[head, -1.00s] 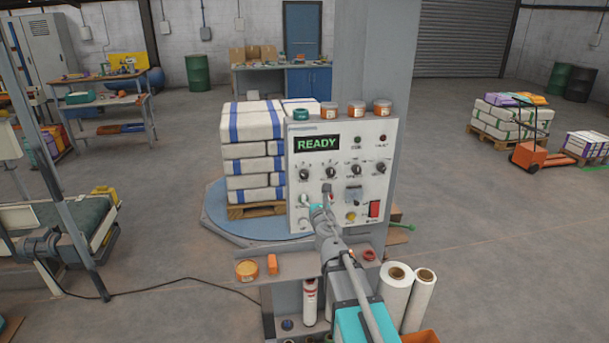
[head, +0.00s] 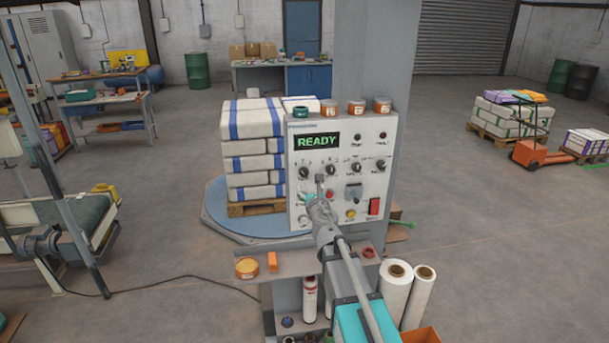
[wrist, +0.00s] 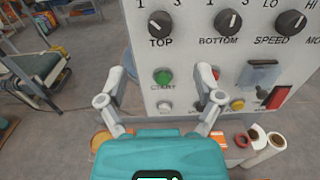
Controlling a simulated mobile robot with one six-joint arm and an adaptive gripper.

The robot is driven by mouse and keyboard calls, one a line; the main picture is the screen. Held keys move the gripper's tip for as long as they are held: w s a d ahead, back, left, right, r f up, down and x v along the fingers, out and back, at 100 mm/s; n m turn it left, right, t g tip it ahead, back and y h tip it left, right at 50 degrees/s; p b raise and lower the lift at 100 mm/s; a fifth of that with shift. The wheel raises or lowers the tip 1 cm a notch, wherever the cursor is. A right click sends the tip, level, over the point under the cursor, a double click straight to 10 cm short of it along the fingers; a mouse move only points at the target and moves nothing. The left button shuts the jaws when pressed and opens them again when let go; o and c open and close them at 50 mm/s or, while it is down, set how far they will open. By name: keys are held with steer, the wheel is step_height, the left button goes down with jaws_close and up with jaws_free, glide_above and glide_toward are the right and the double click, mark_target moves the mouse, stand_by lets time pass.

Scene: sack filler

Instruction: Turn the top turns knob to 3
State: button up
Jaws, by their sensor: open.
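The control panel (head: 342,140) stands upright with a READY display (head: 317,142). The top turns knob (wrist: 160,24) is the black knob above the word TOP in the wrist view, with 1 at its upper left and 3 at its upper right. Its light pointer seems to lean to the upper left, but is small. It is the leftmost knob (head: 303,172) in the head view. My gripper (wrist: 161,74) is open and empty, its two fingers spread wide. It is in front of the panel, below the knob and apart from it.
The bottom knob (wrist: 227,22) and speed knob (wrist: 290,22) are to the right. A green start button (wrist: 162,77) sits below the top knob. A red switch (head: 374,206) is at the panel's lower right. Jars (head: 329,107) stand on top. A shelf (head: 310,262) juts out below.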

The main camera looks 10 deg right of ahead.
mark_target(305, 174)
steer(key=w, duration=1)
steer(key=shift+w+a, duration=0.1)
steer(key=shift+a, duration=0.1)
steer(key=c, duration=1.1)
